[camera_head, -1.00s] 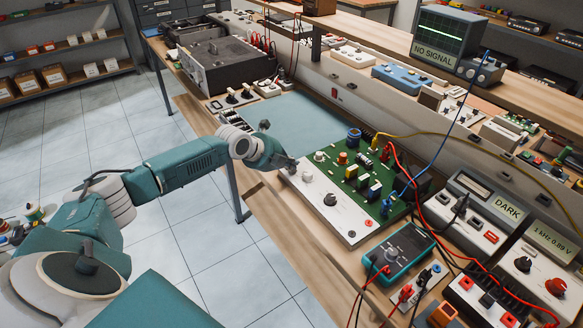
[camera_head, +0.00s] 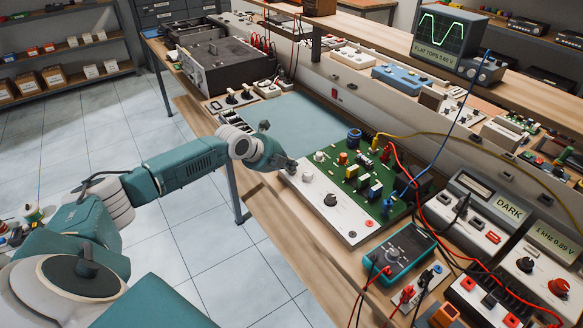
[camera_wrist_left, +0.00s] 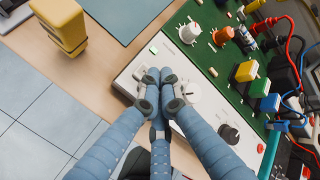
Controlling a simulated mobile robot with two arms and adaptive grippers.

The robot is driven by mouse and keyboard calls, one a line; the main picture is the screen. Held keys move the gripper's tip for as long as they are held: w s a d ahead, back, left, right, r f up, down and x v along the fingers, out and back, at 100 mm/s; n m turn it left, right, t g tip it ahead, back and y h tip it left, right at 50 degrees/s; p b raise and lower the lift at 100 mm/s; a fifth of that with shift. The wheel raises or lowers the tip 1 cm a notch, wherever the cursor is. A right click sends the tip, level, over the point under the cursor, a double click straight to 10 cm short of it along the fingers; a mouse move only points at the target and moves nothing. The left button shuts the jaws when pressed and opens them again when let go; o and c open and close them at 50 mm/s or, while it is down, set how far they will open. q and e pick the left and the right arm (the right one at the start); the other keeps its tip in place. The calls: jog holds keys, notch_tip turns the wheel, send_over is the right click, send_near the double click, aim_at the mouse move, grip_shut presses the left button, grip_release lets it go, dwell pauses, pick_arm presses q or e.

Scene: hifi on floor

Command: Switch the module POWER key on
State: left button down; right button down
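The module is a green circuit board (camera_head: 352,172) with a white front panel (camera_head: 318,208) on the bench; the panel also shows in the left wrist view (camera_wrist_left: 128,78). My left gripper (camera_head: 292,166) is at the panel's left end. In the left wrist view its fingertips (camera_wrist_left: 160,72) are together, empty, over or on the panel; I cannot tell whether they touch it. The fingers hide the spot beneath, and I cannot make out the POWER key. A small green light (camera_wrist_left: 153,49) glows beside the fingertips. The scope (camera_head: 447,35) shows a green flat-topped wave. My right gripper is not in view.
A teal multimeter (camera_head: 400,252) and instruments with red, yellow and blue leads crowd the bench right of the module. A bare blue-green mat (camera_head: 300,122) lies behind the gripper.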

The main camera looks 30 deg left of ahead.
pick_arm(q)
jog(key=shift+r+p, duration=0.65)
jog(key=shift+r, duration=0.25)
jog(key=shift+r+p, duration=1.4)
jog(key=shift+r, duration=0.8)
jog(key=shift+f, duration=0.1)
